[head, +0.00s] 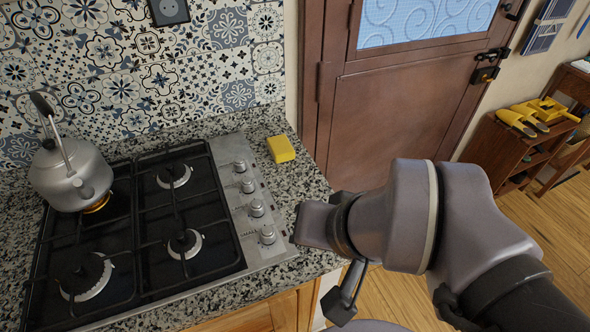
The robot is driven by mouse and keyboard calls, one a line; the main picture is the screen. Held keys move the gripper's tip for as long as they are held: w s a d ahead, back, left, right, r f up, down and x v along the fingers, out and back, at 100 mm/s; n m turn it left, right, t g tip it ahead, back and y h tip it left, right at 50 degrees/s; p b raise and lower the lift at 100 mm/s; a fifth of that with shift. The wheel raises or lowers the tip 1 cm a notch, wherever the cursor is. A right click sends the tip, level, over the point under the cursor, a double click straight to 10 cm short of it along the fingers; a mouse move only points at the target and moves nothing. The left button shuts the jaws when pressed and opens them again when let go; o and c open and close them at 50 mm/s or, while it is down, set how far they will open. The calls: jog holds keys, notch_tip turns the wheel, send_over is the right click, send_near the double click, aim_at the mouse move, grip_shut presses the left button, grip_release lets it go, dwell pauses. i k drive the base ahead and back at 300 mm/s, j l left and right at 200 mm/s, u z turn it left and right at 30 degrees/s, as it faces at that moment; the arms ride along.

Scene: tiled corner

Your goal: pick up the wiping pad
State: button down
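The wiping pad (281,149) is a small yellow block. It lies flat on the speckled granite counter (300,185), right of the stove's knobs and near the tiled wall. Nothing touches it. My arm reaches in from the lower right. My gripper (345,302) shows only in part, as dark pieces below the arm's end, beside the counter's front right corner. It is well apart from the pad, lower and to the right in the picture. Its fingers are mostly hidden by my arm, so I cannot tell whether it is open or shut.
A gas stove (212,158) fills the counter left of the pad. A metal kettle (70,172) stands on its back left burner, with an orange glow beneath. A brown door (385,110) is behind. A wooden shelf (505,140) at right holds yellow tools (540,110).

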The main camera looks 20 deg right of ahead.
aim_at(280, 148)
jog(key=i+l+u, duration=0.1)
jog(key=l+u, duration=0.35)
jog(key=l, duration=0.45)
jog(key=l+u, duration=0.45)
jog(key=l, duration=0.45)
jog(key=i+l+u, duration=0.3)
jog(key=i+l, duration=0.15)
jog(key=i+l+u, duration=0.3)
jog(key=i+l, duration=0.15)
jog(key=l, duration=0.1)
